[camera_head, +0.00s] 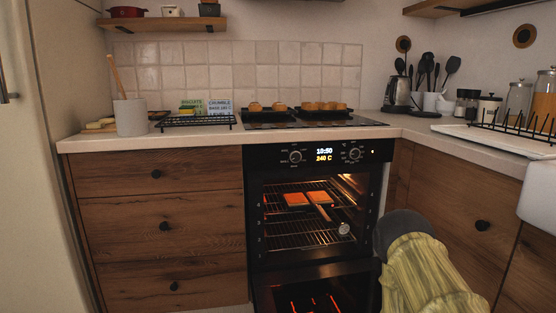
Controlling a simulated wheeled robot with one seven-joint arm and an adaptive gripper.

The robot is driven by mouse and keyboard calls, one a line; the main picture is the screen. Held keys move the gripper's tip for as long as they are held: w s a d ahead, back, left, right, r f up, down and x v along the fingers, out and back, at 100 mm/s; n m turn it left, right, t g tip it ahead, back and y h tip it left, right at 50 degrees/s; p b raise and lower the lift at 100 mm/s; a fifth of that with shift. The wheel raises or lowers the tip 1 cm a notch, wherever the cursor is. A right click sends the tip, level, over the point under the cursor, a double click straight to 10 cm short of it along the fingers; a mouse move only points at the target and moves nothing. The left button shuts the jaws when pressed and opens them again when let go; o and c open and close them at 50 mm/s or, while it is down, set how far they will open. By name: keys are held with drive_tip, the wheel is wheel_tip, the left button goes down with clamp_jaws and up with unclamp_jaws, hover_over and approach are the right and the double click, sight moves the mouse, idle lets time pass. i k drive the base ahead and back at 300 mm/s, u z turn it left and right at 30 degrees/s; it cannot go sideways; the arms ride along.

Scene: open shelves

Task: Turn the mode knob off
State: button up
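The black built-in oven (373,176) stands in the middle of the counter run. Its control panel has a left knob (296,156) and a right knob (355,154), each with small markings too fine to read, so I cannot tell which is the mode knob. The display (324,154) between them is lit and reads 10:50 and 240 C. The oven interior is lit orange. A yellow-green, fabric-like form with a dark grey end, seemingly part of my arm, rises at the lower right in front of the oven's right edge. My gripper's fingers are not visible.
Orange-lit slabs (296,199) lie on the oven rack, with a round dial (344,228) near them. Baking trays (323,113) with buns sit on the hob above. A kettle (397,94) stands right of it. Wooden drawers (160,200) flank the oven.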

sight(295, 156)
drive_tip(key=u, duration=2.05)
drive_tip(key=i, duration=1.3)
drive_tip(key=z, duration=2.35)
